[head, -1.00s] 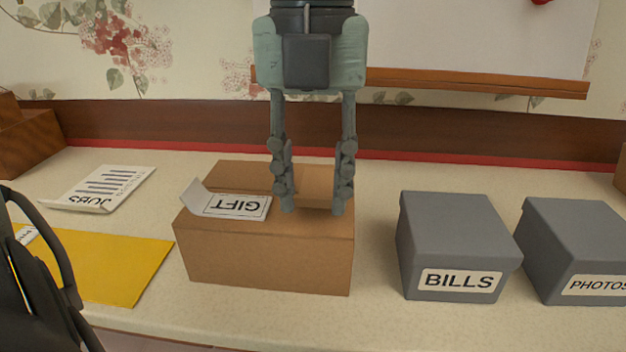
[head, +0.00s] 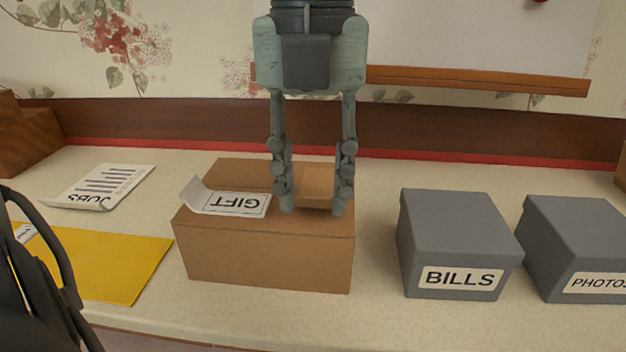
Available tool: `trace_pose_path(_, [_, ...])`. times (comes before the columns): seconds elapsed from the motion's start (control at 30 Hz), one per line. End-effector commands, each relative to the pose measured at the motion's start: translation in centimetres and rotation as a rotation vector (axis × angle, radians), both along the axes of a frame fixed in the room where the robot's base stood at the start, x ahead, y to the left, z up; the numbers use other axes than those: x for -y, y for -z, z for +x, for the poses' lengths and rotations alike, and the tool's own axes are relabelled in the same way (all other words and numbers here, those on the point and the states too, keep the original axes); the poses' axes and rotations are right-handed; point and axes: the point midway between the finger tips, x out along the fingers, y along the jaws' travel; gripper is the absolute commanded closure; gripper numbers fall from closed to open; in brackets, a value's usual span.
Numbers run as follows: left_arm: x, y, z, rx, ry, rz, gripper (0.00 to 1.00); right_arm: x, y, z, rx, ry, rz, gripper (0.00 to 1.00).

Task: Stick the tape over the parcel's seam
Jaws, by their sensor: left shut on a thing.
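The parcel (head: 262,255) is a closed brown cardboard box in the middle of the head view. A white label reading GIFT (head: 236,204) lies upside down on the left of its top, with its left end curled up. My left gripper (head: 314,209) hangs over the right part of the parcel's top, fingers pointing down. It is shut on a tan strip, seemingly the tape (head: 317,186), which shows between its fingers. I cannot tell whether the strip touches the lid. The seam is not clearly visible. My right gripper is out of view.
Grey boxes marked BILLS (head: 450,240) and PHOTOS (head: 578,245) stand to the right. A yellow envelope (head: 110,262) and a JOBS sheet (head: 105,185) lie to the left. A wooden object (head: 35,143) is at the far left. Bare table separates the parcel and BILLS.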

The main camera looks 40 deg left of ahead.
Motion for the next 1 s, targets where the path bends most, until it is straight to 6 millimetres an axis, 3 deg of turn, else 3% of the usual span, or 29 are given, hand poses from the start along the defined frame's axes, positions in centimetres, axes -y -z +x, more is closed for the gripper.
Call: trace_pose_path(1.0, [0.00, 0.73, -0.01, -0.001, 0.000, -0.001, 0.78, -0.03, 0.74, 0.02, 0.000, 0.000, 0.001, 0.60])
